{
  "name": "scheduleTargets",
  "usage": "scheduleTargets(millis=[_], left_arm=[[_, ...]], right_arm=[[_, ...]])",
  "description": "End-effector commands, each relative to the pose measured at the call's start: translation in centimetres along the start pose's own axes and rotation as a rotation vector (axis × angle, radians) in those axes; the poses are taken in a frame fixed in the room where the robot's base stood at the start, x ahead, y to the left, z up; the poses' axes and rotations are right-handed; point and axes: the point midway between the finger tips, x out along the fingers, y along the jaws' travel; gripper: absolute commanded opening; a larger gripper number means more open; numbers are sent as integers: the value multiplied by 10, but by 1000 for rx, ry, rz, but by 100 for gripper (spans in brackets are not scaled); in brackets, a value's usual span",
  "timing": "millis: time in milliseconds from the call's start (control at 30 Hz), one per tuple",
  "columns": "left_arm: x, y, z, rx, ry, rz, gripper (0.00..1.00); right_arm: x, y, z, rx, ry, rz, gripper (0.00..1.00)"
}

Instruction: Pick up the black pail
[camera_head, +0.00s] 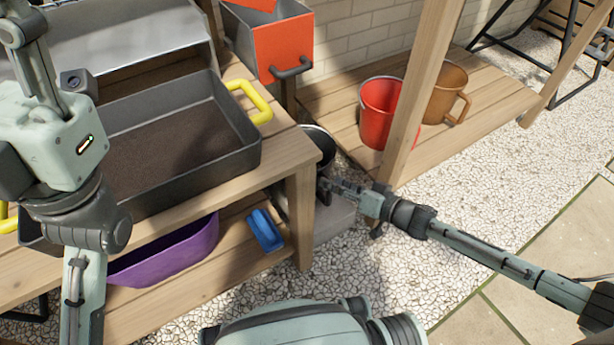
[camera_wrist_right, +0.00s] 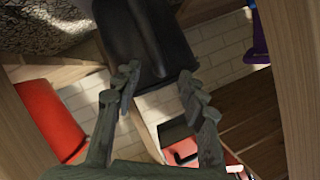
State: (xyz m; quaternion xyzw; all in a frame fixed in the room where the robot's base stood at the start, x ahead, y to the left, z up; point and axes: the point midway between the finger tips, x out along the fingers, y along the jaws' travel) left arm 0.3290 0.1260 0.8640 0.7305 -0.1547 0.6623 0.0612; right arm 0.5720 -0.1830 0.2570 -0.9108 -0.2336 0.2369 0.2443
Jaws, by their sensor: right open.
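The black pail (camera_head: 320,142) stands low behind the bench's right leg, its rim and dark inside partly showing. The bench corner and leg hide much of it. My right gripper (camera_head: 325,186) reaches in from the right, beside the pail's lower part. In the right wrist view a dark body, likely the black pail (camera_wrist_right: 145,35), lies ahead of the fingertips. The right gripper's fingers (camera_wrist_right: 160,78) are spread; I cannot tell if they touch it. My left gripper (camera_head: 38,65) is at the upper left, over the bench, far from the pail; its fingertips are not clear.
The wooden bench holds a dark soil tray (camera_head: 190,178) with yellow handles and an orange bin (camera_head: 285,45). A purple basin (camera_head: 165,255) and blue item (camera_head: 265,230) are on its lower shelf. A red pail (camera_head: 378,105) and brown pot (camera_head: 447,85) stand beyond a wooden post (camera_head: 420,90).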

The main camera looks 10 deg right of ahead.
Motion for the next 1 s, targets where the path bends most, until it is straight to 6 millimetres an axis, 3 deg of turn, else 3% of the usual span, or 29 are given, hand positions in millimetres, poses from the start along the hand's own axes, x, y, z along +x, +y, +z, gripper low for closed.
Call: scheduleTargets(millis=[133, 400, 733, 1000], left_arm=[[-1, 1, 1, 6, 14, 18, 40], [1, 1, 1, 7, 14, 21, 40], [1, 1, 1, 8, 14, 21, 40], [1, 1, 1, 8, 13, 21, 40]], right_arm=[[19, 1, 1, 0, 0, 0, 42], [22, 0, 0, 0, 0, 1, 42], [22, 0, 0, 0, 0, 1, 2], [22, -1, -2, -1, 4, -2, 0]])
